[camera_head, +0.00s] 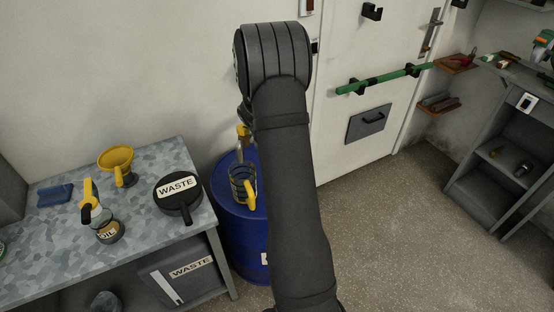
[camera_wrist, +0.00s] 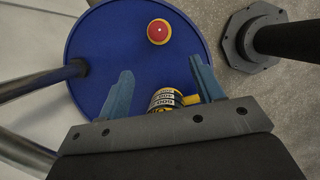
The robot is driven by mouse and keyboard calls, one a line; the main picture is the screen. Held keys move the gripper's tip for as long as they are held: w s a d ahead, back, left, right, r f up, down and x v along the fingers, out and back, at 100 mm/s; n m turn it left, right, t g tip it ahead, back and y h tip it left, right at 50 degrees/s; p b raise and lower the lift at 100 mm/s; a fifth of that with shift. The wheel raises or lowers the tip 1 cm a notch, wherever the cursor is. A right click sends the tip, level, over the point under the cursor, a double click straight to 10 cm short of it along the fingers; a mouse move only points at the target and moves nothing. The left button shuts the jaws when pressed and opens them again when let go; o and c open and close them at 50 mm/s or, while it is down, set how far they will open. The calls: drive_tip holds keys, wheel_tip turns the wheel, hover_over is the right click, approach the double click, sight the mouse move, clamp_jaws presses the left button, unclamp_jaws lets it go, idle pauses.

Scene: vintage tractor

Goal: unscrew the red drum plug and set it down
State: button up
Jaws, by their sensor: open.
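The red drum plug (camera_wrist: 159,31) is a round red cap with a pale rim on the blue drum top, near its edge in the wrist view. The blue drum (camera_head: 238,236) stands right of the bench in the head view, and its top (camera_wrist: 110,45) fills the middle of the wrist view. My gripper (camera_wrist: 160,78) is open and empty above the drum top, its two blue fingers apart. The plug lies beyond the fingertips. In the head view my arm hides the plug and the gripper.
The bench (camera_head: 60,235) holds a yellow funnel (camera_head: 117,162), an oil can (camera_head: 108,231) and a black WASTE pan (camera_head: 179,199). Bare floor (camera_head: 400,235) lies right.

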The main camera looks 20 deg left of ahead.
drive_tip(key=x, duration=1.7)
drive_tip(key=shift+a+f, duration=0.1)
drive_tip(key=c, duration=0.9)
drive_tip(key=o, duration=0.9)
